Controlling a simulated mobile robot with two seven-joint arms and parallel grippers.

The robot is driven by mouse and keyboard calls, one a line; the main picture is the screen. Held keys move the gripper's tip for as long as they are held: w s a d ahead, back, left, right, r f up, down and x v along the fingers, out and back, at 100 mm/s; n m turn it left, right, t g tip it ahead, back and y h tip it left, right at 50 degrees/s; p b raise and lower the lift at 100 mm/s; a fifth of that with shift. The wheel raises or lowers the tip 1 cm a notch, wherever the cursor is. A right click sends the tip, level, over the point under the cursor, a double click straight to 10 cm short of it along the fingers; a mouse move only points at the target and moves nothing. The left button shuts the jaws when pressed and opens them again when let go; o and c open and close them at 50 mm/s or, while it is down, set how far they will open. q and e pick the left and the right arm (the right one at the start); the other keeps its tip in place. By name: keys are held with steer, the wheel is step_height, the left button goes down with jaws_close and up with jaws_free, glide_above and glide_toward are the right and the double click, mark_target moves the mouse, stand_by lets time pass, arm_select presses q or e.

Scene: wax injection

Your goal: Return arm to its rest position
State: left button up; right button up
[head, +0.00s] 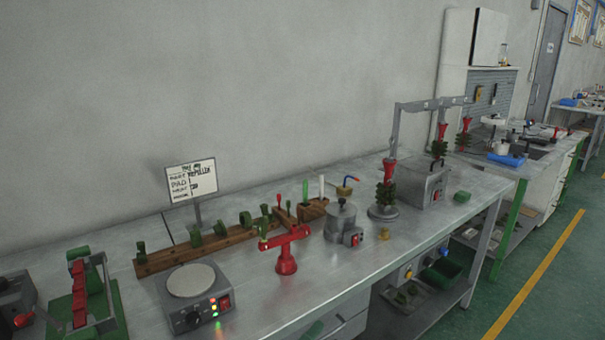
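Neither of my grippers nor either arm shows in the head view. The metal workbench (330,275) runs from the lower left to the right, with wax injection gear on it. A silver pot (340,222) with a lid stands near the middle. A red stand (286,262) with a crossbar stands to its left. A dark green wax tree with a red top (386,183) stands on a round grey base right of the pot. More red-topped trees (441,140) hang from a grey metal rack (396,125).
A hot plate (192,281) with lit lamps sits at the front left. A green clamp-like device (92,295) is left of it. A wooden strip (205,246) with green pieces and a sign (191,180) stand behind. A lower shelf (425,300) holds trays. Green floor (560,270) is clear at right.

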arm_select(q)
steer(key=s+a+f+n+g+y, duration=0.1)
steer(key=s+a+f+n+y, duration=0.4)
steer(key=a+f+n, duration=0.3)
steer(key=s+a+f+n+g+y, duration=0.1)
steer(key=s+a+f+n+y, duration=0.35)
steer(key=f+n, duration=0.45)
steer(key=s+a+f+n+g+y, duration=0.1)
steer(key=s+a+f+n+g, duration=0.15)
steer(key=s, duration=0.25)
steer(key=s+a+f+n+g+y, duration=0.1)
steer(key=s+a+f+n, duration=0.3)
steer(key=s, duration=0.1)
steer(key=shift+n+g+h, duration=0.25)
steer(key=shift+n, duration=0.2)
steer(key=r+p, duration=0.2)
steer(key=p, duration=0.1)
steer(key=r+p, duration=0.1)
steer(key=r, duration=0.1)
steer(key=shift+s+d+p, duration=0.1)
steer(key=shift+s+p, duration=0.25)
